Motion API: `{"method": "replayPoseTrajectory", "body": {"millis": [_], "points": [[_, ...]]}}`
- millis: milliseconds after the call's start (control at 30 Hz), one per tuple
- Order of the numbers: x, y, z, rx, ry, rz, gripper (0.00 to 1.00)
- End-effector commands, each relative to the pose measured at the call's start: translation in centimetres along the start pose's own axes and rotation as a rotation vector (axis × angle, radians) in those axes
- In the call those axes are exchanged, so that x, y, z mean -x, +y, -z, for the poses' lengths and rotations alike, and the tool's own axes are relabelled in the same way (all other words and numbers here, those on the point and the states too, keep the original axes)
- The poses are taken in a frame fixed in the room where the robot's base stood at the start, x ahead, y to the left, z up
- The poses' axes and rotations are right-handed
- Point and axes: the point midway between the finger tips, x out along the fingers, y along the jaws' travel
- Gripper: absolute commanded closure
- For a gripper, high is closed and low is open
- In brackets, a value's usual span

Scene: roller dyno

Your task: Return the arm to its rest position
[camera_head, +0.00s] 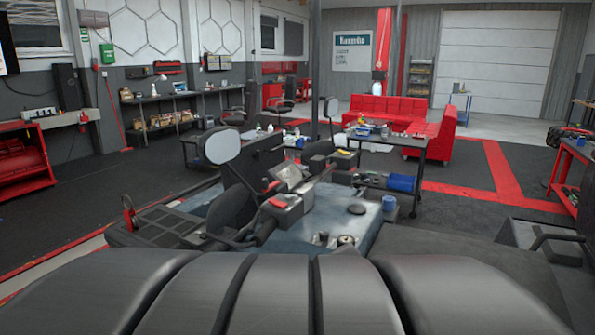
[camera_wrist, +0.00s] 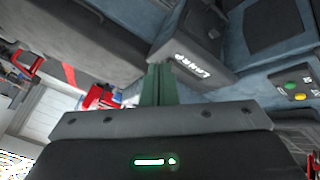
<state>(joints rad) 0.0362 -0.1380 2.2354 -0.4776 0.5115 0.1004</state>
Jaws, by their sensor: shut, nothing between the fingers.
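My gripper (camera_wrist: 158,70) shows in the wrist view with its two dark green fingers together and nothing between them. It points at a grey block with white lettering (camera_wrist: 196,52), which lies just beyond and beside the fingertips; I cannot tell whether they touch. A blue-grey panel (camera_wrist: 262,40) lies behind it on the right. A control with green and yellow buttons (camera_wrist: 296,90) is at the right edge. In the head view neither my arm nor my gripper shows.
In the head view a vehicle with a black ribbed seat (camera_head: 265,295), handlebar and mirrors (camera_head: 222,147) fills the foreground. A cart with blue items (camera_head: 400,184) stands behind it. A red sofa (camera_head: 397,112) is farther back. Dark open floor (camera_head: 95,200) lies at the left.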

Motion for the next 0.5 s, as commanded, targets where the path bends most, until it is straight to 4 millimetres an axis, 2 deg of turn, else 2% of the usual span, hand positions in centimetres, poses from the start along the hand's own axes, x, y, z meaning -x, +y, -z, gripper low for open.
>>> {"method": "replayPoseTrajectory", "body": {"millis": [200, 500], "points": [[-0.49, -0.41, -1.12, -0.025, -0.03, 0.01, 1.0], [-0.56, -0.49, -1.33, -0.032, -0.036, 0.012, 1.0]]}}
